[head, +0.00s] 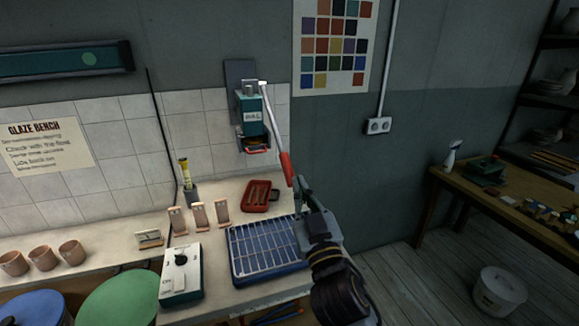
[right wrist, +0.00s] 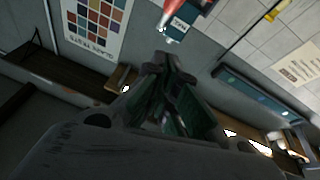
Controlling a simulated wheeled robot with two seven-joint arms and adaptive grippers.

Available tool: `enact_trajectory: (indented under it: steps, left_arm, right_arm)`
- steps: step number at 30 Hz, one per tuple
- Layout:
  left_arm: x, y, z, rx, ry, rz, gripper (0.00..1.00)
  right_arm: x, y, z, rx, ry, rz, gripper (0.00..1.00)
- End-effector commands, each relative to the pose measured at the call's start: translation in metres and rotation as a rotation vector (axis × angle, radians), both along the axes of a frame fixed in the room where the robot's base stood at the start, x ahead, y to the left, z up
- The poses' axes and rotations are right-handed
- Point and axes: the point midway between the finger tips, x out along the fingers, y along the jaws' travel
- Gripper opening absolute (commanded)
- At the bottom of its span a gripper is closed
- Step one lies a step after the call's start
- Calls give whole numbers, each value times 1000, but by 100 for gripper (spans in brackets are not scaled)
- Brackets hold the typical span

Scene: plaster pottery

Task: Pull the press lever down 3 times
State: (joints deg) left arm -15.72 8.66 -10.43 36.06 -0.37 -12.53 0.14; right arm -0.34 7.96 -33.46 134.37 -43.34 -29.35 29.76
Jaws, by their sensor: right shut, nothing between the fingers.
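The teal press (head: 251,114) is fixed to the tiled wall above the bench. Its lever (head: 273,120) is a pale rod that pivots at the press top and slants down to the right, ending in a red grip (head: 286,168). My right gripper (head: 299,184) is shut and empty, just by the lower end of the red grip; I cannot tell whether they touch. My left gripper is not in view.
Below the press lie a red tray (head: 248,203) and a blue rack (head: 236,270). A white-and-teal control box (head: 181,275), small tile samples (head: 200,216) and clay cups (head: 72,252) stand to the left. A side table (head: 455,205) is at right. Air around the lever is clear.

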Motion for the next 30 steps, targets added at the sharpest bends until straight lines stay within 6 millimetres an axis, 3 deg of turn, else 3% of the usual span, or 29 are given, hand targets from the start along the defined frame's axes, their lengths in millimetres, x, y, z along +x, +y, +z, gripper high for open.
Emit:
enact_trajectory:
  steps: [11, 30]
  left_arm:
    - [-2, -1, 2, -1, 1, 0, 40]
    - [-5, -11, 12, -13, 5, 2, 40]
  right_arm:
    - [9, 2, 4, -1, -1, 0, 0]
    - [54, 14, 20, -1, -1, 0, 0]
